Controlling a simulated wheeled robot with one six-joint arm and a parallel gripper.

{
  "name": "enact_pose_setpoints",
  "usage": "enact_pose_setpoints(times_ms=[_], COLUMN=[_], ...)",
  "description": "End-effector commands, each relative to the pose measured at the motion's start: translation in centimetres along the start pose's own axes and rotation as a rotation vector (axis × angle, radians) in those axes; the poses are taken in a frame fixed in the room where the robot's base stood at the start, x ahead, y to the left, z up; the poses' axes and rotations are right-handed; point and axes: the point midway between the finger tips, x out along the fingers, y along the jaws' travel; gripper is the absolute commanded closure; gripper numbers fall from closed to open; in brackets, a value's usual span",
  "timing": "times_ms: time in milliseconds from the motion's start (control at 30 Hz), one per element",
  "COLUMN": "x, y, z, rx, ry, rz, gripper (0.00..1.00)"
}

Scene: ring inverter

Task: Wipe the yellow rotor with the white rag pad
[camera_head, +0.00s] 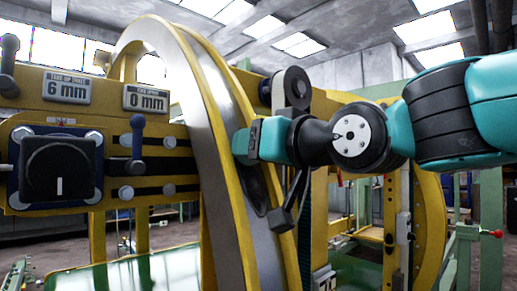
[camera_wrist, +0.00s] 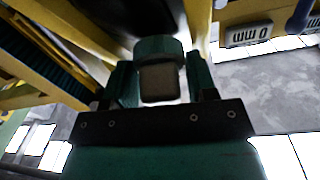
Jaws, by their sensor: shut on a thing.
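The yellow rotor is a large upright ring (camera_head: 214,98) with yellow rims and a silver band, left of centre in the head view. A dark patch (camera_head: 252,188) marks its band just below my gripper. My gripper (camera_head: 246,141) reaches in from the right, at the ring's right side; contact with the band cannot be told. In the wrist view my gripper (camera_wrist: 160,88) is shut on a greyish, rounded block (camera_wrist: 159,83) with a teal piece beyond it, apparently the rag pad. No white wiping face shows, and the pad is hidden in the head view.
Left of the ring, a yellow panel carries a black knob (camera_head: 60,172), a lever (camera_head: 137,145) and "6 mm" (camera_head: 66,86) and "0 mm" (camera_head: 145,98) plates. A dark pulley arm (camera_head: 291,88) stands close behind my gripper. Yellow frame posts (camera_head: 390,215) stand at right.

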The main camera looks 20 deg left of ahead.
Motion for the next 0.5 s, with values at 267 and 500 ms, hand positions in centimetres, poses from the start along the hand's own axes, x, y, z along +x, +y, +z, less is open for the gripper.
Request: enact_pose_setpoints(times_ms=[267,500], x=[-0.6,-0.8], y=[0.5,0.7], z=[3.1,4.0], rx=[0.0,0.001], ry=[-0.011,-0.021], rz=[0.002,0.003], gripper=[0.67,0.67])
